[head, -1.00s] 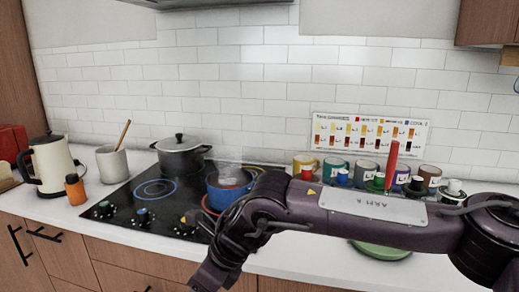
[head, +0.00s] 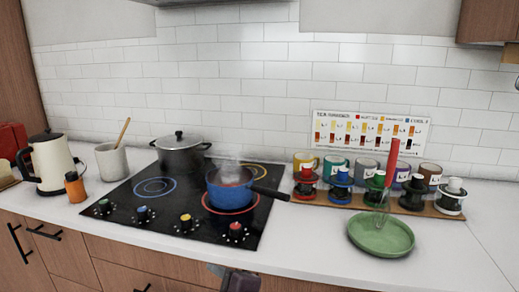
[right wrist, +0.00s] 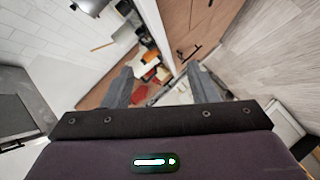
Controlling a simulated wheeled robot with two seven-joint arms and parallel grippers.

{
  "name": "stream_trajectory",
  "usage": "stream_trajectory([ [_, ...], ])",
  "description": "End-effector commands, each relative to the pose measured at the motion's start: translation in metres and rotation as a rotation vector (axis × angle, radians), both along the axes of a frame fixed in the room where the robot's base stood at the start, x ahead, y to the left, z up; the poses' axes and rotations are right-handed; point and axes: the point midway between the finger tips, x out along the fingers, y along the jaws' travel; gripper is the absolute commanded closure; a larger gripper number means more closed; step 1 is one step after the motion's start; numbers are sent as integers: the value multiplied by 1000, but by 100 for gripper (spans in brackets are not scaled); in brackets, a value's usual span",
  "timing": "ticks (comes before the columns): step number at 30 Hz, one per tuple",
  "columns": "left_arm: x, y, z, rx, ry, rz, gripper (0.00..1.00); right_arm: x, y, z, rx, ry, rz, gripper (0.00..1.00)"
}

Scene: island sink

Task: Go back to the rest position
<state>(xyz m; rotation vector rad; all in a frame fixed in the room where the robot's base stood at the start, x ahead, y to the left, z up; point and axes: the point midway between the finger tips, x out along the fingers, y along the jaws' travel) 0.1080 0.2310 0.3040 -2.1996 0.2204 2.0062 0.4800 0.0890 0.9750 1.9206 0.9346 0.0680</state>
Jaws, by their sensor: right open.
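My right gripper (right wrist: 161,85) shows in the right wrist view with its two fingers spread apart and nothing between them. In the head view only a dark piece of my arm shows at the bottom edge, below the counter front. The left gripper is not in the head view. A blue pot (head: 230,188) steams on the red-ringed burner, its dark handle pointing right. A red-handled whisk (head: 388,170) stands tilted with its wires in a green bowl (head: 382,238) on the counter.
The black cooktop (head: 165,215) also bears a dark lidded pot (head: 180,157). A kettle (head: 50,163), an orange bottle (head: 75,188) and a grey crock (head: 112,162) stand left. Several mugs and colored holders line a wooden board (head: 330,199) at right. Counter room is free at far right.

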Motion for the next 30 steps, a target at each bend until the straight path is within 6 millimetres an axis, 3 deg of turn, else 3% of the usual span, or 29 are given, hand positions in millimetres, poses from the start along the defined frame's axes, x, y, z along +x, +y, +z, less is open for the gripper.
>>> stream_trajectory([
  [1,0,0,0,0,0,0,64,-1,-30,-23,44,132,-115,47],
  [6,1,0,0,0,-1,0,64,-24,-130,-93,158,528,-509,47],
  [12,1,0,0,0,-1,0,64,-72,-205,-146,219,813,-835,47],
  [23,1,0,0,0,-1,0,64,-156,-283,-188,251,1099,-1233,47],
  [30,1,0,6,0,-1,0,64,-143,-281,-247,234,1125,-1244,47],
])
